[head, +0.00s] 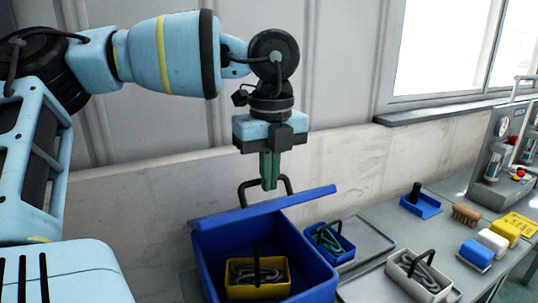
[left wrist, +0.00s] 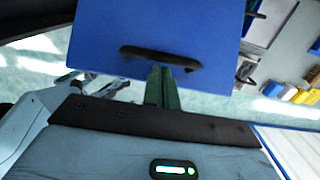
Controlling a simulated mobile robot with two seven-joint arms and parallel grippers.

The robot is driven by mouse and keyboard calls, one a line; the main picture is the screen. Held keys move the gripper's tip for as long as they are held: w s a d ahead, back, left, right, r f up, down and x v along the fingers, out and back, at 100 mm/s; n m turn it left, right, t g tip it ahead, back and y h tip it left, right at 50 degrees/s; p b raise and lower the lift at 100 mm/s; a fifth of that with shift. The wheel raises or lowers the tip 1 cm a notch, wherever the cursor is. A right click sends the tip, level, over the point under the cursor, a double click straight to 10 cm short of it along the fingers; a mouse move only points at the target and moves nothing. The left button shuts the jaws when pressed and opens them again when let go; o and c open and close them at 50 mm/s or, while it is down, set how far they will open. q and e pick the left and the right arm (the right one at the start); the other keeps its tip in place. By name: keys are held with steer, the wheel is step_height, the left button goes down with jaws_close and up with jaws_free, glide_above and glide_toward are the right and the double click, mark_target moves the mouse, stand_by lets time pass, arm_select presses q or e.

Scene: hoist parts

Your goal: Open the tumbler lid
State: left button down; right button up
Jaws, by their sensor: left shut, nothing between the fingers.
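The tumbler is a blue box (head: 213,262) on the bench in the head view. Its blue lid (head: 300,203) is raised and seen nearly edge-on, so the inside of the box shows. A black handle (head: 244,190) stands on the lid. In the left wrist view the lid's broad blue face (left wrist: 170,25) fills the upper middle, with the handle (left wrist: 150,52) across it. My left gripper (head: 269,186) points down, shut and empty, its green fingertips close to the handle. In the left wrist view the fingertips (left wrist: 162,70) overlap the handle; contact cannot be told. My right gripper is not in view.
A yellow tray (head: 240,292) holding metal links sits inside the box. To the right are a small blue bin (head: 345,252), a white bin (head: 398,275), a blue tray (head: 425,207), a brush (head: 466,215) and coloured blocks (head: 505,233). A wall stands close behind.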

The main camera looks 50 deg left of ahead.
arm_select(q)
steer(key=shift+f, duration=0.25)
steer(key=shift+r, duration=0.1)
steer(key=shift+w+a+r+h, duration=0.25)
steer(key=shift+a+r+h, duration=0.15)
steer(key=shift+a+r, duration=0.35)
steer(key=w+a+r+h, duration=0.1)
steer(key=w+a+r, duration=0.1)
steer(key=a, duration=0.6)
steer(key=w+a+r+h, duration=0.1)
steer(key=a+r, duration=0.3)
steer(key=a, duration=0.4)
steer(key=shift+w+r+g+p, duration=0.25)
steer(key=shift+w+g+p, duration=0.2)
steer(key=shift+w, duration=0.35)
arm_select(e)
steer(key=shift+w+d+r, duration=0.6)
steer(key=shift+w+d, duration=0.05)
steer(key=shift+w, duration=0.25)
arm_select(q)
steer(key=shift+r, duration=0.1)
